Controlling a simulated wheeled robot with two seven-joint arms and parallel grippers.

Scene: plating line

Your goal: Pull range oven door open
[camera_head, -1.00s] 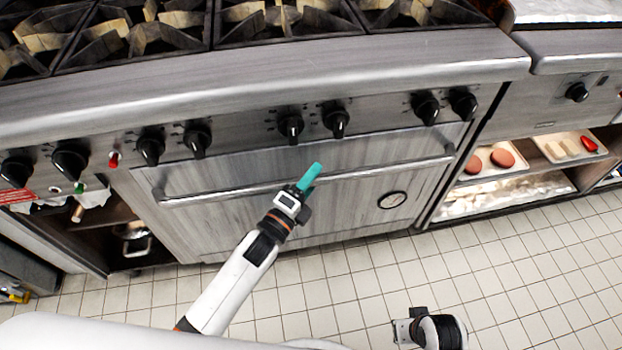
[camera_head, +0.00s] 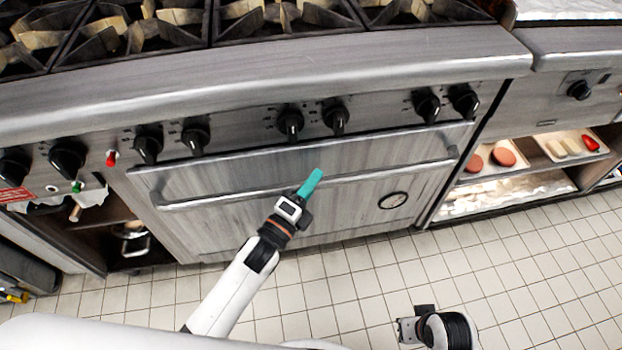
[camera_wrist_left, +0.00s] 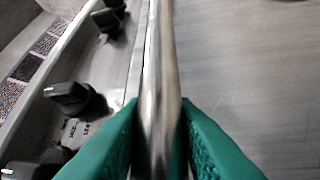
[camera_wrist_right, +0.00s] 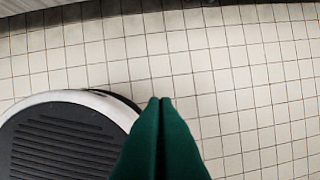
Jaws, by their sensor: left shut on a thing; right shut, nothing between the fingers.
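The range oven door (camera_head: 240,205) is a brushed steel panel with a round dial at its lower right. It looks shut or nearly so; a thin dark line runs along its top edge. Its long bar handle (camera_head: 400,168) crosses the upper part of the door. My left gripper (camera_head: 312,183) is at the middle of the bar. In the left wrist view its green fingers (camera_wrist_left: 160,130) are shut around the handle bar (camera_wrist_left: 160,60), one on each side. In the right wrist view my right gripper (camera_wrist_right: 160,102) is shut and empty above the floor, away from the door.
Black knobs (camera_head: 290,122) line the panel above the door, with burner grates (camera_head: 285,20) on top. An open shelf with trays (camera_head: 505,180) stands right, an open cubby (camera_head: 130,235) left. The tiled floor (camera_head: 350,290) before the door is clear.

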